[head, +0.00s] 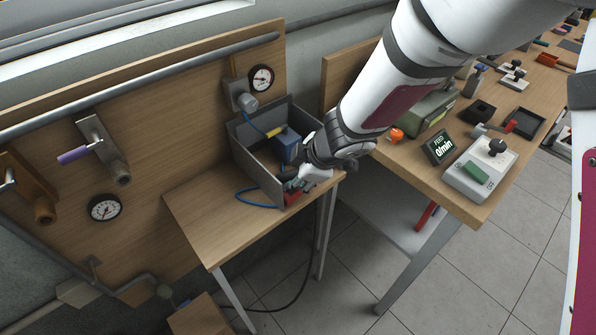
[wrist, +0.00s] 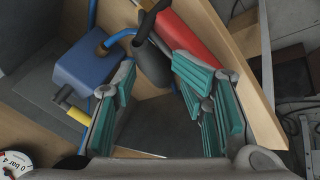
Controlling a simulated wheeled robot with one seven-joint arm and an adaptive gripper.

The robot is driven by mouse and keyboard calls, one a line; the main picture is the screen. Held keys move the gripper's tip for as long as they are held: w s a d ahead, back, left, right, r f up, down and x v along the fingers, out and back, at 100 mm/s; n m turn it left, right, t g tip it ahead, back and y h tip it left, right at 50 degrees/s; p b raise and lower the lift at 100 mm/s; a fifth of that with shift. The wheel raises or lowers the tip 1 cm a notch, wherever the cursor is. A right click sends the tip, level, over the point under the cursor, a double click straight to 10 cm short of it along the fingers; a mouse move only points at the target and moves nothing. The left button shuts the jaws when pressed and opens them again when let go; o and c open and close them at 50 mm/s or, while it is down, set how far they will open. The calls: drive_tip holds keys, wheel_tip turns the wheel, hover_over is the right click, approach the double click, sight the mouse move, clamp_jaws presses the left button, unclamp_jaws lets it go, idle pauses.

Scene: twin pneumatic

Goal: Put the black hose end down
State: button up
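The black hose end (wrist: 153,62) shows in the wrist view as a dark, rounded piece on a blue hose (wrist: 124,35). It lies between the tips of my gripper (wrist: 152,72), which has teal finger pads. The pads stand apart on either side of it; I cannot tell whether they press on it. In the head view my gripper (head: 309,172) is at the front right of the grey open box (head: 258,170) on the small table. The arm hides much of this spot there, and I cannot make out the hose end in that view.
A blue block (head: 288,146) with a yellow piece (head: 277,130) is in the box. A red part (head: 292,197) lies at its front. A blue hose loop (head: 256,200) lies on the small wooden table (head: 215,222), whose left part is clear. A workbench (head: 455,195) stands right.

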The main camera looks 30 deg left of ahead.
drive_tip(key=shift+w+d, duration=0.1)
drive_tip(key=shift+d, duration=0.05)
drive_tip(key=shift+r+p, duration=0.6)
drive_tip(key=shift+p, duration=0.05)
drive_tip(key=p+v, duration=0.6)
drive_tip(key=v, duration=0.6)
drive_tip(key=shift+p, duration=0.4)
